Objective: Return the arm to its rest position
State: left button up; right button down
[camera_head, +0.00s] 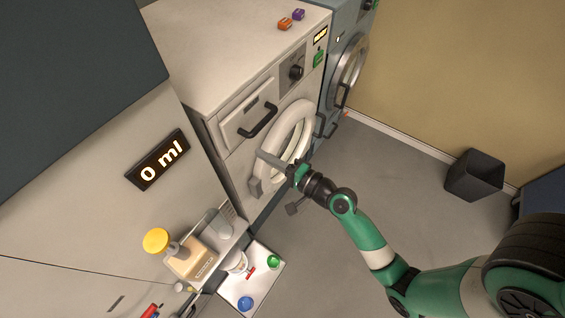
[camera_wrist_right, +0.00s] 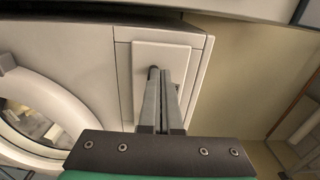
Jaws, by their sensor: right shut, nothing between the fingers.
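My right arm (camera_head: 370,240) reaches in from the lower right in the head view, green and white. Its gripper (camera_head: 264,156) is in front of the white washing machine, by the left side of the round door (camera_head: 305,116). Its two grey fingers are together and hold nothing. In the wrist view the shut fingers (camera_wrist_right: 166,75) point at a pale rectangular panel (camera_wrist_right: 170,56) on a light front. Whether they touch it I cannot tell. The round door ring (camera_wrist_right: 55,105) is at the left there. My left gripper is not in view.
The white machine (camera_head: 225,50) has a black drawer handle (camera_head: 258,121); a blue-grey machine (camera_head: 345,45) stands beyond it. A shelf with bottles, including a yellow-capped one (camera_head: 157,240), is at lower left. A dark bin (camera_head: 474,175) stands by the wall. Grey floor right of the machines is mostly clear.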

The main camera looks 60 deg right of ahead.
jog(key=s, duration=0.5)
jog(key=shift+a+r+b, duration=0.1)
jog(key=shift+a+b, duration=0.15)
jog(key=shift+b, duration=0.05)
